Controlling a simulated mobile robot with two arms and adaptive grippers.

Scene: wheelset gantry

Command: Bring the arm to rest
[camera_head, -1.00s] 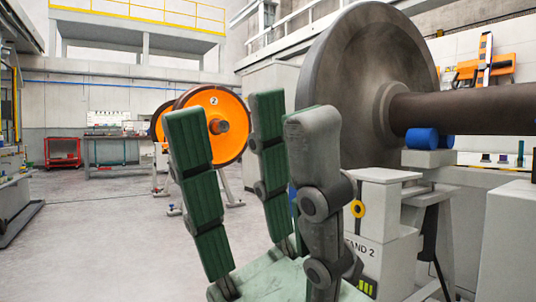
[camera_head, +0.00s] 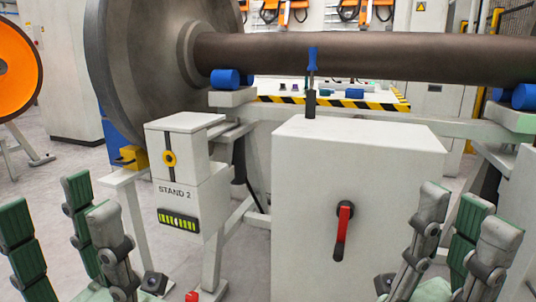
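My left gripper (camera_head: 62,205) is at the lower left of the head view. Its green-padded fingers point up and stand apart, with nothing between them. My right gripper (camera_head: 468,214) is at the lower right. Its fingers also point up and apart, with nothing seen between them. Both are in front of the stand and cabinet in the picture, and I see no contact. The lower parts of both hands are cut off by the bottom edge.
A large wheel (camera_head: 135,65) and brown axle (camera_head: 350,57) rest on blue rollers (camera_head: 225,78). Below are the STAND 2 unit (camera_head: 185,195) and a light cabinet (camera_head: 300,190) with a red-handled lever (camera_head: 342,230) and a blue-handled tool (camera_head: 312,75) on top. An orange wheel (camera_head: 15,70) stands left.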

